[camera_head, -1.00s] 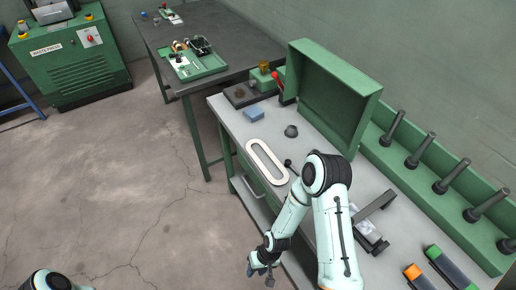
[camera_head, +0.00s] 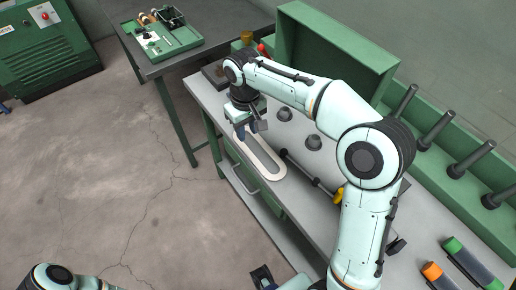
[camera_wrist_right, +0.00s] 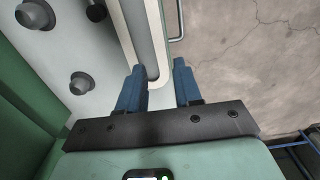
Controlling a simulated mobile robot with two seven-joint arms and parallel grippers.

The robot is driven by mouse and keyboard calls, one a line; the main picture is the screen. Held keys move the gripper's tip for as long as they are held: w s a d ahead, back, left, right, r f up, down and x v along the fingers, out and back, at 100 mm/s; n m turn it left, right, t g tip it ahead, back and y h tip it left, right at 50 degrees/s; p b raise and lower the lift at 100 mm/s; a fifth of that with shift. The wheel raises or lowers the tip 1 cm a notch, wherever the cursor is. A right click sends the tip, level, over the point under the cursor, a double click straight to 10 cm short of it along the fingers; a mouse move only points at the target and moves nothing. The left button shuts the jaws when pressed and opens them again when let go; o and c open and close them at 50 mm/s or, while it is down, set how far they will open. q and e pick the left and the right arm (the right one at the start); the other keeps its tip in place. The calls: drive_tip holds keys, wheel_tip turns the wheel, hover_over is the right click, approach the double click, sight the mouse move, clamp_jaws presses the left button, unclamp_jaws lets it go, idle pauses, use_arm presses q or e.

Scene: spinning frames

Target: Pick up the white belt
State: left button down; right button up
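The white belt (camera_head: 274,177) is a long, narrow oval loop lying on the grey workbench top, close to its front edge. My right gripper (camera_head: 252,131) points down at the far end of the belt. In the right wrist view, the right gripper's blue fingers (camera_wrist_right: 158,86) are apart, and the rounded end of the belt (camera_wrist_right: 126,38) lies between them. The belt looks close to the left finger; I cannot tell whether they touch.
The workbench (camera_head: 218,101) carries grey knobs (camera_head: 313,143) and a rod with a yellow end (camera_head: 338,196) right of the belt. A green open-fronted box (camera_head: 330,48) stands behind. A drawer handle (camera_head: 243,180) juts from the front.

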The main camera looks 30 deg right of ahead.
hover_over(251, 154)
drive_tip(key=f, duration=0.5)
drive_tip(key=shift+w+a+b, duration=0.25)
drive_tip(key=shift+w+b, duration=0.05)
drive_tip(key=f, duration=0.5)
drive_tip(key=shift+s+d+b, duration=0.25)
drive_tip(key=shift+s+b, duration=0.05)
drive_tip(key=shift+s, duration=0.1)
drive_tip(key=shift+f, duration=0.2)
clamp_jaws()
